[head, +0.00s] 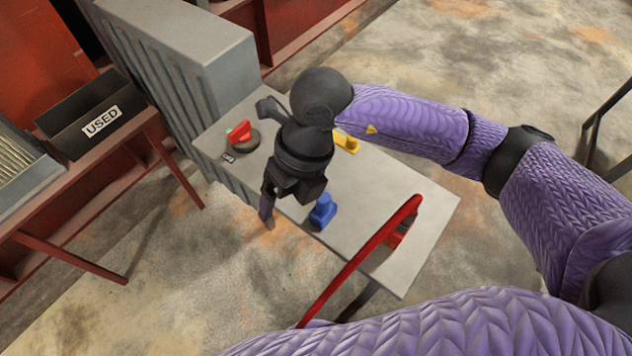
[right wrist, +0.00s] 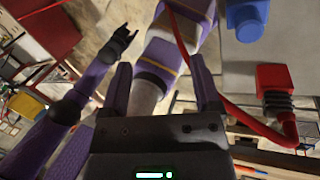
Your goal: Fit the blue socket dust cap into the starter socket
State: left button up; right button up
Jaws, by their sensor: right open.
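The blue dust cap (head: 322,211), a rounded knob on a squarer base, stands on the grey bench top near its front edge. It also shows at the top of the right wrist view (right wrist: 247,20). My right gripper (head: 281,203) points down just left of the cap in the head view and is apart from it. In the right wrist view its fingers (right wrist: 164,68) are spread with no object gripped. My left gripper (right wrist: 124,38) shows small in the right wrist view; its jaw state is unclear. I cannot make out the starter socket.
A red plug (right wrist: 272,80) on a red cable (head: 365,255) sits right of the cap. A yellow part (head: 347,143) and a red knob (head: 239,131) are farther back on the bench (head: 425,215). A black "USED" bin (head: 75,108) stands at left.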

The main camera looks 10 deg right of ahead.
aim_at(324, 197)
jog(key=w+d+h, duration=0.1)
jog(key=d, duration=0.1)
jog(key=w+d+t+h, duration=0.1)
jog(key=w+d+h, duration=0.1)
jog(key=d, duration=0.1)
jog(key=shift+w+d+m+h, duration=0.2)
jog(key=shift+d+m+h, duration=0.1)
jog(key=shift+m+h, duration=0.1)
jog(key=f, duration=0.3)
jog(key=f+b, duration=0.1)
jog(key=f, duration=0.2)
jog(key=d+f+b, duration=0.1)
jog(key=f, duration=0.2)
jog(key=shift+s+f, duration=0.15)
jog(key=shift+f, duration=0.2)
pick_arm(q)
notch_tip(324, 197, down, 2)
jog(key=shift+w+a, duration=0.1)
jog(key=shift+a, duration=0.05)
pick_arm(e)
jog(key=shift+r, duration=0.1)
grip_shut()
